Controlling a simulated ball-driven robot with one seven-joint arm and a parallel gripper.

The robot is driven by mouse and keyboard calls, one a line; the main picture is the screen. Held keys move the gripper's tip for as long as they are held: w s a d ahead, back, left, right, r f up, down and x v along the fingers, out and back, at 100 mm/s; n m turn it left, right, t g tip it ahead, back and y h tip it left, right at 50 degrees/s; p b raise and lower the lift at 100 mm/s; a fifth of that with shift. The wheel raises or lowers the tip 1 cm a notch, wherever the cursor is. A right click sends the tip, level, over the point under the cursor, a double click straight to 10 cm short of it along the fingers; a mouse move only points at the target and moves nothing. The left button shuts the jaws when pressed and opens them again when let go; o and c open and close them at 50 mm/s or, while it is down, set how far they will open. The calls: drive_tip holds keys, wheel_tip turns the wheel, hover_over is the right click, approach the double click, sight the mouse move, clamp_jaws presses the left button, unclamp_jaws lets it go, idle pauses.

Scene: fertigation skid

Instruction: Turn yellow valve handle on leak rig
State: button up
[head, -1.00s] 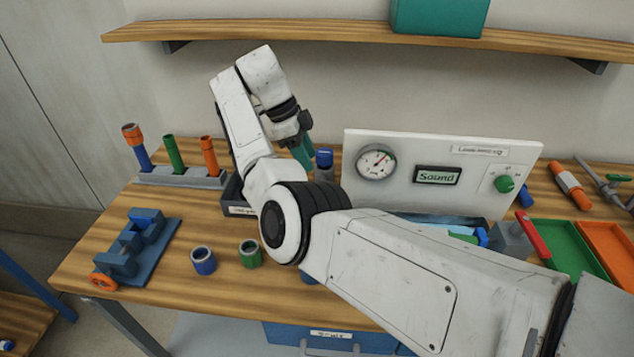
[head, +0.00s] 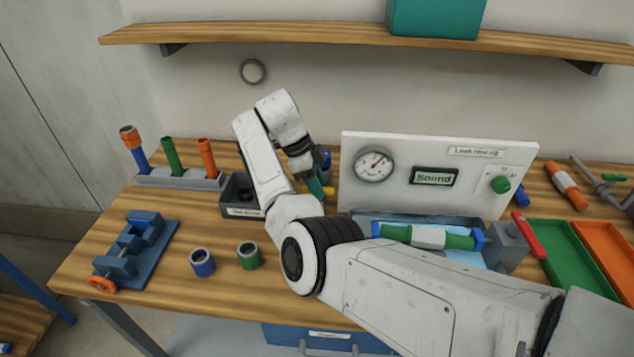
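A yellow piece (head: 329,190), possibly the yellow handle, shows in small parts on both sides of my gripper (head: 316,192). It is beside a blue-topped grey post (head: 326,160), and most of it is hidden. My gripper's teal fingers point down at it; I cannot tell whether they touch it or how far apart they are. The leak rig has a white panel (head: 400,200) with a gauge (head: 374,164), a "Sound" display (head: 434,177) and a green knob (head: 500,184). A green and white pipe (head: 429,237) lies between blue ends in front. A red lever (head: 530,235) is at its right.
A dark bin (head: 236,209) is just left of my gripper. Blue (head: 203,261) and green (head: 249,255) couplings, a blue vise (head: 135,245) and a rack of tubes (head: 180,180) stand on the left. Green (head: 568,250) and orange (head: 610,245) trays lie right. A shelf (head: 300,33) is above.

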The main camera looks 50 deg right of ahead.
clamp_jaws()
drive_tip(key=shift+r+n+p, duration=0.1)
drive_tip(key=shift+n+p, duration=0.2)
drive_tip(key=n+h+p, duration=0.1)
drive_tip(key=n+p, duration=0.1)
drive_tip(key=shift+r+n+t, duration=0.1)
drive_tip(key=shift+n+t, duration=0.3)
drive_tip(key=n+t+p, duration=0.1)
drive_tip(key=n, duration=0.1)
drive_tip(key=n+t+p, duration=0.1)
drive_tip(key=n+p, duration=0.1)
drive_tip(key=n, duration=0.1)
drive_tip(key=shift+s+a+h+p, duration=0.1)
drive_tip(key=shift+h+p, duration=0.2)
drive_tip(key=shift+h, duration=0.1)
drive_tip(key=n+t+p, duration=0.1)
drive_tip(key=n, duration=0.1)
drive_tip(key=n+p, duration=0.2)
drive_tip(key=n, duration=0.1)
drive_tip(key=shift+t, duration=0.4)
drive_tip(key=shift+n+t+y+p, duration=0.5)
drive_tip(key=shift+n+t+p, duration=0.35)
drive_tip(key=shift+n, duration=1.35)
drive_tip(key=shift+o, duration=1)
unclamp_jaws()
